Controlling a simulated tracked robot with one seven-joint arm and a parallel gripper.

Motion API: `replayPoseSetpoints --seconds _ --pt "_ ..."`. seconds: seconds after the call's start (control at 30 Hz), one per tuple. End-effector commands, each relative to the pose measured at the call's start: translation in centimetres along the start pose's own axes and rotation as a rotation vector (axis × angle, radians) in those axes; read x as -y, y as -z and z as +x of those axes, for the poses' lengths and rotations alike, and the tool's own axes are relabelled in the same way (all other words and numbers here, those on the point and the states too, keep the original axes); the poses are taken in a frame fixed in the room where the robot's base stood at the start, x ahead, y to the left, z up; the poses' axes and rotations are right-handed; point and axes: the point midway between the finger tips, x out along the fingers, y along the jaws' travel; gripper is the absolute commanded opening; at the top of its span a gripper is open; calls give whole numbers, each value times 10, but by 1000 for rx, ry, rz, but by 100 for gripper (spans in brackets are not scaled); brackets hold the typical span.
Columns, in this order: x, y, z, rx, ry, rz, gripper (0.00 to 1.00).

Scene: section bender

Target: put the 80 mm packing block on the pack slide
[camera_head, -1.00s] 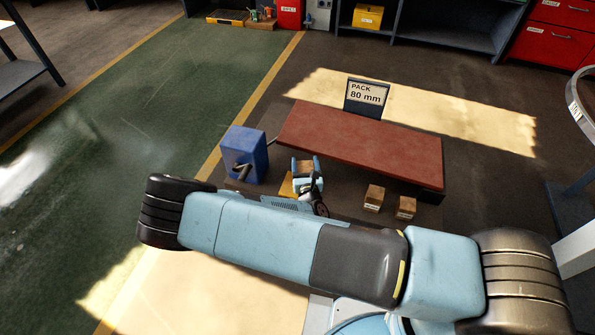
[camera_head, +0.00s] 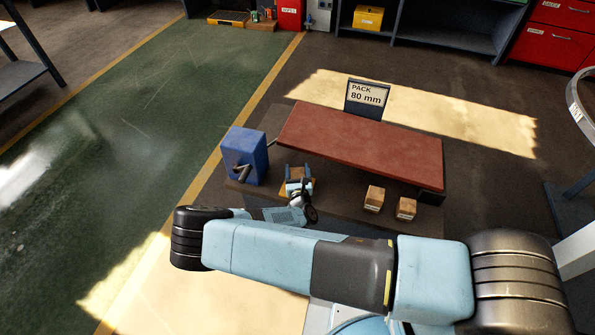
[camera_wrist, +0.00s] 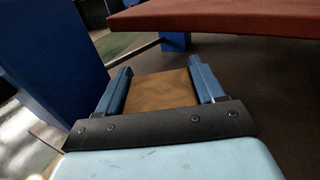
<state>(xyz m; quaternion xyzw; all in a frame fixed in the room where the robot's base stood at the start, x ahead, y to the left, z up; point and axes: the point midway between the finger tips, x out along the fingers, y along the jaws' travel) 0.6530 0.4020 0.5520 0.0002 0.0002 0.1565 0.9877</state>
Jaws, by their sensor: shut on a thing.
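My gripper (camera_head: 298,177) is between the blue crank box and the two loose blocks, in front of the red-topped bench. Its blue fingers are shut on a brown packing block (camera_wrist: 162,90), which fills the gap between them in the wrist view. No size mark on the held block can be read. A yellow-brown patch (camera_head: 311,188) shows partly from behind my gripper. I cannot tell if it is the pack slide, or if the held block touches anything below. A sign (camera_head: 367,95) reading "PACK 80 mm" stands behind the bench.
The red bench top (camera_head: 360,143) is bare; its edge also crosses the top of the wrist view (camera_wrist: 225,18). The blue box (camera_head: 245,155) with a crank stands close on the left. Two small labelled blocks (camera_head: 374,198) (camera_head: 405,208) stand to the right on the dark base.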

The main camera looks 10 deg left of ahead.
Motion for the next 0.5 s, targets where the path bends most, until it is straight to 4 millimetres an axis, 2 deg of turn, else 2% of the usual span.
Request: replayPoseSetpoints --seconds 0.27,0.3,0.5 --pt "1 2 0 0 1 0 32" --pt "1 2 0 0 1 0 71" --pt "1 2 0 0 1 0 90"
